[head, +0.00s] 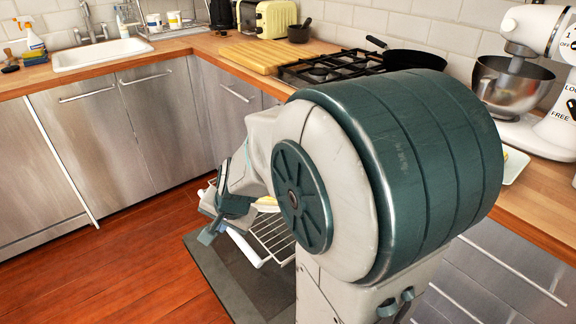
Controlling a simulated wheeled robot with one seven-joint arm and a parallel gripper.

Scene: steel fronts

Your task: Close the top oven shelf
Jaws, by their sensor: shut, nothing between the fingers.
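The oven shelf (272,236) is a wire rack that sticks out over the lowered, dark oven door (222,284). Something pale yellow (268,203) lies on or just above the rack. The oven body and the rear of the rack are hidden behind my arm. I cannot tell whether there is a second shelf. My gripper (207,236) is shut and empty, at the rack's left, outer end. I cannot tell whether it touches the rack.
The lowered door reaches out over the wooden floor (120,270), which is clear to the left. Steel cabinets (150,130) line the back. A hob (320,68) with a black pan (405,58) is on the counter above. A stand mixer (525,90) stands at right.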

